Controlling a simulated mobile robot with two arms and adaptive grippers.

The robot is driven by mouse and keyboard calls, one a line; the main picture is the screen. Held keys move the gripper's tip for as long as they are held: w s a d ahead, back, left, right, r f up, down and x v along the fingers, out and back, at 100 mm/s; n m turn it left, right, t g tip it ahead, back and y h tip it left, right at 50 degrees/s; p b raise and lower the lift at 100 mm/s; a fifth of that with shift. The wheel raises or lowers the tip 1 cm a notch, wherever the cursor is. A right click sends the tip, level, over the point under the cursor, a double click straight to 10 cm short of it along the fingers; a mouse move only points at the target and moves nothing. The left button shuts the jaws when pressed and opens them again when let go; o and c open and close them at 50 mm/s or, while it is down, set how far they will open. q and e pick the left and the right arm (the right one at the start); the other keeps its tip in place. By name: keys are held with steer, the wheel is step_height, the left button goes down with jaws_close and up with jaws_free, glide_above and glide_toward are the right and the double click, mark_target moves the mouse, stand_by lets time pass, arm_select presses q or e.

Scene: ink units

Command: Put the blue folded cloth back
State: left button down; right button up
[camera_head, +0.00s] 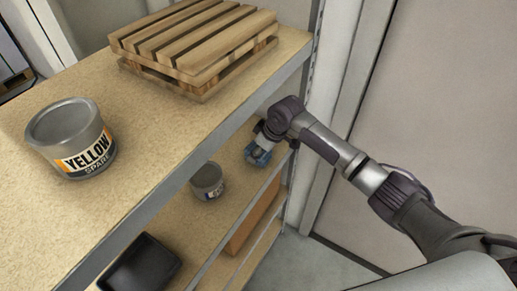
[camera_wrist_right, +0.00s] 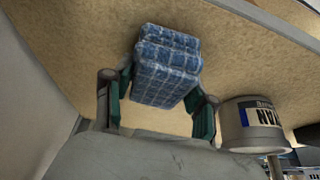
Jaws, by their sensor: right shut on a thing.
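The blue folded cloth (camera_wrist_right: 168,62) has a pale check pattern and is in the right wrist view, between the two fingers of my right gripper (camera_wrist_right: 158,105). The gripper is shut on it. In the head view my right gripper (camera_head: 262,146) reaches in over the middle shelf (camera_head: 225,160), and a small blue part of the cloth (camera_head: 258,157) shows below it. The cloth is close to the shelf board; I cannot tell whether it touches. My left gripper is not in view.
A grey can (camera_head: 207,181) stands left of the cloth on the middle shelf; its label (camera_wrist_right: 262,116) ends in "AN". A black tray (camera_head: 142,266) is nearer. The top shelf holds a "YELLOW" can (camera_head: 72,140) and a wooden pallet (camera_head: 195,45). A shelf post (camera_head: 300,180) is close right of my gripper.

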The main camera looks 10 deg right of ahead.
steer(key=o, duration=1)
steer(key=b+v, duration=0.1)
steer(key=v, duration=1.1)
